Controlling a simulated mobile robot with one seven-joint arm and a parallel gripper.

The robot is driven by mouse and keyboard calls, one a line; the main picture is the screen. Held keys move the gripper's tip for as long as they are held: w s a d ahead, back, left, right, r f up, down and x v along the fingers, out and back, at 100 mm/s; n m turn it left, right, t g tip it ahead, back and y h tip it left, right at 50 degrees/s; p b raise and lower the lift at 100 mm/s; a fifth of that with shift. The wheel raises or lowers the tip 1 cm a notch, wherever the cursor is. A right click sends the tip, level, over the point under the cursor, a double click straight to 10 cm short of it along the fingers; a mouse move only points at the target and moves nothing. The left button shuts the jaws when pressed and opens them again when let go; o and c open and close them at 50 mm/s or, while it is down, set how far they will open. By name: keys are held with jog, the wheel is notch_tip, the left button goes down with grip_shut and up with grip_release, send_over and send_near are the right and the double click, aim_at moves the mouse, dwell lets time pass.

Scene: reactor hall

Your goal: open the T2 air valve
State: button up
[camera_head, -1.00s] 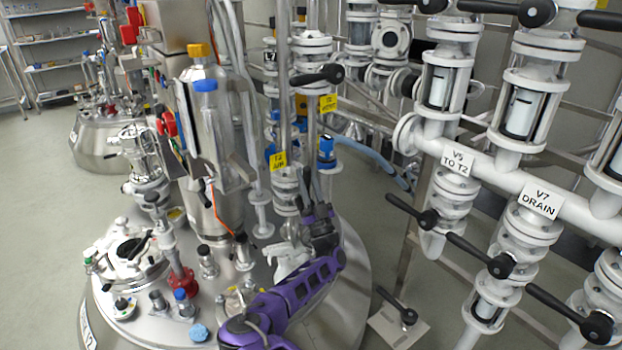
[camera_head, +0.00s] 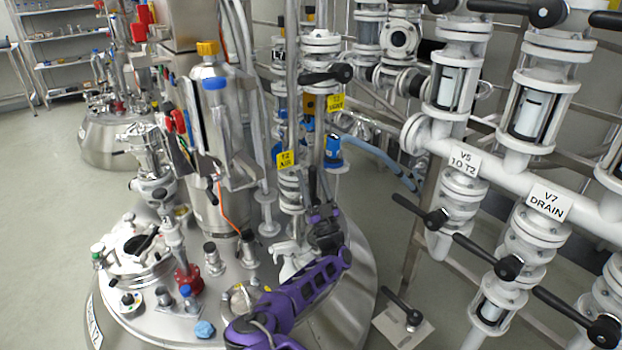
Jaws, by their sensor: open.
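The T2 air valve carries a yellow tag reading "T2 AIR" (camera_head: 285,160). Its white flanged pipe body (camera_head: 291,188) stands on the steel reactor lid in the middle of the view. I cannot make out its handle clearly. My gripper (camera_head: 314,190) is at the end of the purple arm, just right of and in front of this pipe. Its dark fingers point up and are open, with nothing seen between them. I cannot tell whether a finger touches the valve.
Another yellow tag (camera_head: 335,103) and a black lever (camera_head: 328,76) sit above, behind the gripper. Metal fittings crowd the lid. Open floor (camera_head: 40,200) lies at the left.

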jog(key=shift+d+f, duration=0.1)
jog(key=v, duration=1.7)
